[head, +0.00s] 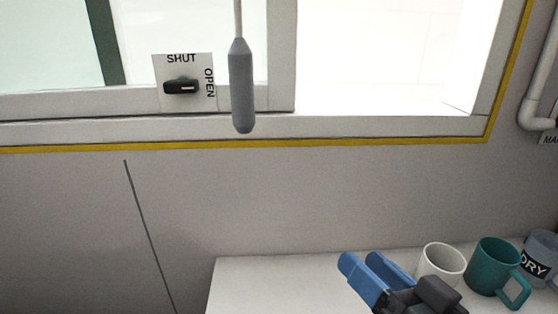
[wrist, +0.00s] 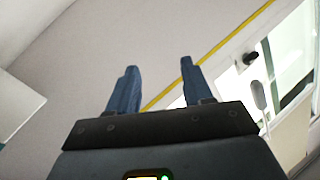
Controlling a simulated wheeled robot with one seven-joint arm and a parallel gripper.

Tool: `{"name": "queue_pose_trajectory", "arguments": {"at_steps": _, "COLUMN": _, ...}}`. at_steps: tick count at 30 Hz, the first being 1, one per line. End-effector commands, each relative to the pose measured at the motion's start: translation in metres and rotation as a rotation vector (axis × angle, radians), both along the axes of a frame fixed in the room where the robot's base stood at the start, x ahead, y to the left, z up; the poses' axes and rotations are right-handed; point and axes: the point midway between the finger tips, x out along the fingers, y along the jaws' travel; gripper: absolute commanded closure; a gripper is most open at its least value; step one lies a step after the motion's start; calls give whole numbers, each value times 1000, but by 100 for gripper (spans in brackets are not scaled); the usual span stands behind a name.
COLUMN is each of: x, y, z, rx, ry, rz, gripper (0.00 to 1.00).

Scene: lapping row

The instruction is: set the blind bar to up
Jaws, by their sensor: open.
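The blind bar appears to be the grey weighted bar (head: 241,88) hanging on a thin cord in front of the window in the head view. It hangs upright, its lower end just above the yellow line. It also shows small at the right of the wrist view (wrist: 259,95). My gripper (head: 362,262) is low in the head view, below and to the right of the bar and well apart from it. Its two blue fingers are apart and empty; they also show in the wrist view (wrist: 158,75).
A black window handle (head: 181,87) sits on a plate marked SHUT and OPEN, left of the bar. A white mug (head: 441,263), a teal mug (head: 492,268) and a grey mug (head: 541,258) stand on the white table (head: 250,285). A white pipe (head: 535,100) runs at right.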

Motion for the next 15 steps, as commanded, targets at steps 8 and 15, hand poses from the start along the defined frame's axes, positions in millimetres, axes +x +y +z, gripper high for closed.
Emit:
{"name": "queue_pose_trajectory", "arguments": {"at_steps": 8, "x": 47, "y": 39, "z": 96, "rx": -20, "ry": -130, "rz": 263, "gripper": 50}}
{"name": "queue_pose_trajectory", "arguments": {"at_steps": 15, "x": 50, "y": 68, "z": 177, "rx": -130, "ry": -245, "rz": 499, "gripper": 50}}
